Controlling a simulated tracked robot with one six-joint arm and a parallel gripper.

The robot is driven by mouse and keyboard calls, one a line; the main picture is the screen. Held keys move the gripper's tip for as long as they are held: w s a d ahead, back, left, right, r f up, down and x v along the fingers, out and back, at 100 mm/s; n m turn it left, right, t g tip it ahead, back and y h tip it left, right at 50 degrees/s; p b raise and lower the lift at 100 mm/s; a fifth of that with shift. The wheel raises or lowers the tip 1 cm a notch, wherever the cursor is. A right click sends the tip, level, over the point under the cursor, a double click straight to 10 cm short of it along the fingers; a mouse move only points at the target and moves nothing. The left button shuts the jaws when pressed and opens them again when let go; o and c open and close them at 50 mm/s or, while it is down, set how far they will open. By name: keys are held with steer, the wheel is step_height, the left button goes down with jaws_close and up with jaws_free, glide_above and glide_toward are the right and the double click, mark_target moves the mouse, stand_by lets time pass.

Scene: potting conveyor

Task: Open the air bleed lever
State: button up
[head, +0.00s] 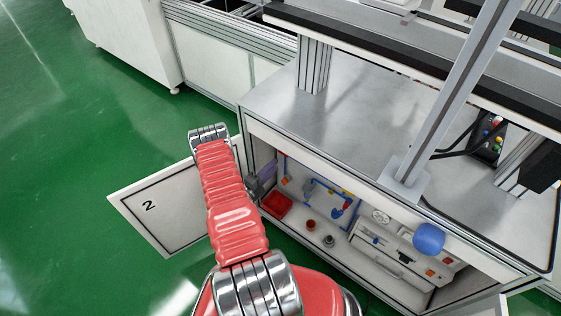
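Inside the open cabinet, blue air piping (318,190) runs along the back wall, with a blue and red fitting (338,212) on it. I cannot tell which small part is the air bleed lever or how it is set. My red arm rises in front of the cabinet's left side and bends at the top. A dark grey part that seems to be my gripper (261,184) shows at the left edge of the cabinet opening, apart from the blue and red fitting. Its fingers are too small and partly hidden to read.
An open door (165,207) marked 2 stands left of the cabinet. Inside are a red tray (276,204), small cylinders (311,225) and a blue round object (429,238) at the right. Green floor is clear at left.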

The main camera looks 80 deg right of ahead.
steer(key=x, duration=0.6)
steer(key=shift+s+d, duration=0.1)
steer(key=shift+d, duration=0.05)
steer(key=shift+c, duration=0.2)
